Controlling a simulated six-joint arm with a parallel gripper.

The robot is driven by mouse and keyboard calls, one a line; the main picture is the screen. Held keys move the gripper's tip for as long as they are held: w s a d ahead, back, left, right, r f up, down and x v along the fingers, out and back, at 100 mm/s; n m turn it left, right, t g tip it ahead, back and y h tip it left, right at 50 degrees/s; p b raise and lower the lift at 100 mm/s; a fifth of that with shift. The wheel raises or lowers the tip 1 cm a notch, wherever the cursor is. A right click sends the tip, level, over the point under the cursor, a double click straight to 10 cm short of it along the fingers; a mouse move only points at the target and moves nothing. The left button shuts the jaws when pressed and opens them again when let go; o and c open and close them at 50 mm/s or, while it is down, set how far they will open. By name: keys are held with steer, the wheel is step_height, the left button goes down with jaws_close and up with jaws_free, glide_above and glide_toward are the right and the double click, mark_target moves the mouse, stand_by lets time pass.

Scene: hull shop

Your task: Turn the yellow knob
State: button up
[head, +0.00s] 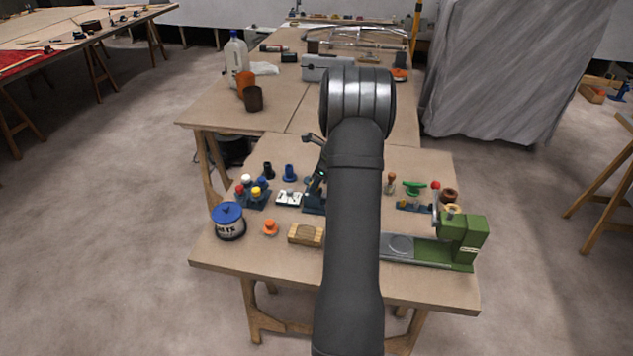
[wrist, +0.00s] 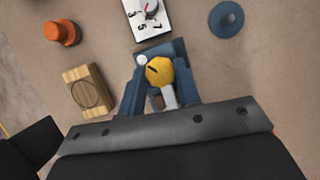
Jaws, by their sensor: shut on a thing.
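The yellow knob (wrist: 158,70) sits on a dark blue-grey block (wrist: 172,50) in the wrist view. A dark slot or mark shows on its top. My gripper (wrist: 160,78) has its two blue-grey fingers on either side of the knob, shut on it. A short white piece (wrist: 168,96) shows just below the knob between the fingers. In the head view my arm covers the knob, and I cannot make it out there.
A white dial plate (wrist: 146,16) with numbers lies close by. In the head view, a green machine (head: 463,240) stands right and a blue-lidded tin (head: 228,222) left.

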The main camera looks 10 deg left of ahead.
steer(key=n, duration=0.2)
steer(key=n+g, duration=0.1)
steer(key=shift+w+n+g, duration=0.2)
steer(key=shift+n+g, duration=0.1)
steer(key=shift+n, duration=0.1)
steer(key=n+g, duration=0.1)
steer(key=n, duration=0.2)
steer(key=shift+w+n+h, duration=0.1)
steer(key=shift+n+h, duration=0.2)
steer(key=n, duration=0.2)
steer(key=n+g+h, duration=0.1)
steer(key=n, duration=0.1)
steer(key=n+g+h, duration=0.1)
steer(key=n, duration=0.1)
steer(key=shift+w+a, duration=0.1)
steer(key=shift+a, duration=0.15)
steer(key=n+h, duration=0.1)
steer(key=n, duration=0.2)
steer(key=n+h, duration=0.1)
steer(key=n, duration=0.3)
steer(key=shift+a+n+h, duration=0.2)
steer(key=shift+n+h, duration=0.1)
steer(key=shift+h, duration=0.1)
steer(key=n+h, duration=0.1)
steer(key=n, duration=0.2)
steer(key=shift+a+n, duration=0.1)
steer(key=shift+n, duration=0.2)
steer(key=shift+n+t+h, duration=0.4)
steer(key=shift+n+h, duration=0.3)
steer(key=shift+n, duration=0.9)
